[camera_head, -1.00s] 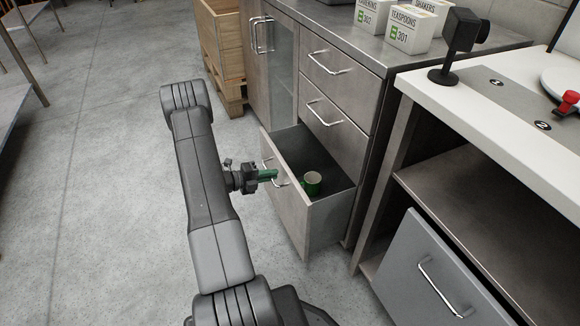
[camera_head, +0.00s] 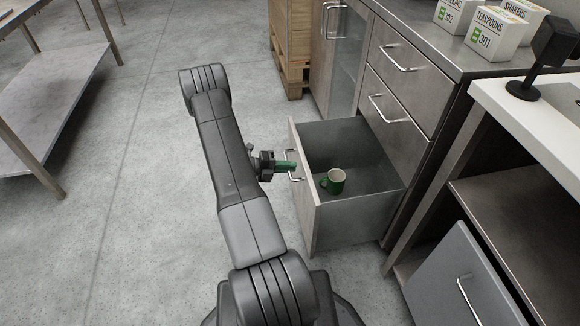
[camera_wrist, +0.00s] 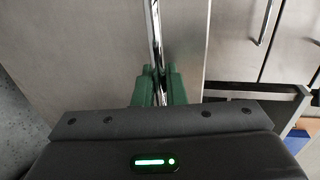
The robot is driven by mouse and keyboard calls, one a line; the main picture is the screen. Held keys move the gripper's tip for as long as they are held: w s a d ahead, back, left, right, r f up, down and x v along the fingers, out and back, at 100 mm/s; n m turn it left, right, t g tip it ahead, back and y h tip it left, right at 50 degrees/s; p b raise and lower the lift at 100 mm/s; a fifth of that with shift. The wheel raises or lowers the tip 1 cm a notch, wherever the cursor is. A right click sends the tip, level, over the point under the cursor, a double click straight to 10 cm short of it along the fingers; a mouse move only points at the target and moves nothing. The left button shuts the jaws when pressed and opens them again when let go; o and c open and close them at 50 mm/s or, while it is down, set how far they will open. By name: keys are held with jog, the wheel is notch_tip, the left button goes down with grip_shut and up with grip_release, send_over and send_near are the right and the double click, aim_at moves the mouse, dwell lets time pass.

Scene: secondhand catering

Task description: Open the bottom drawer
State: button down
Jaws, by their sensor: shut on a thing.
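The bottom drawer (camera_head: 352,226) of the steel cabinet stands pulled well out, and its inside shows in the head view. A green mug (camera_head: 334,181) stands upright inside it. My gripper (camera_head: 292,167) is at the front of this drawer, its green fingers on the bar handle (camera_head: 294,178). In the wrist view the fingers (camera_wrist: 159,86) close around the shiny handle bar (camera_wrist: 155,35), one on each side. The drawer front (camera_wrist: 90,50) fills the left of that view.
Two shut drawers (camera_head: 397,107) are above the open one. A glass-door cabinet (camera_head: 337,75) and a wooden crate (camera_head: 291,45) stand behind. A white-topped counter (camera_head: 530,125) with a grey lower front (camera_head: 455,280) is at right.

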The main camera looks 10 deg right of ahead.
jog(key=shift+w, duration=0.1)
jog(key=c, duration=1.6)
grip_release()
jog(key=shift+c, duration=0.2)
jog(key=shift+a, duration=0.1)
jog(key=p+v, duration=0.2)
jog(key=v, duration=1.1)
jog(key=shift+a, duration=0.35)
jog(key=shift+r, duration=0.1)
jog(key=b+x, duration=0.2)
jog(key=x, duration=1.2)
jog(key=shift+d, duration=0.4)
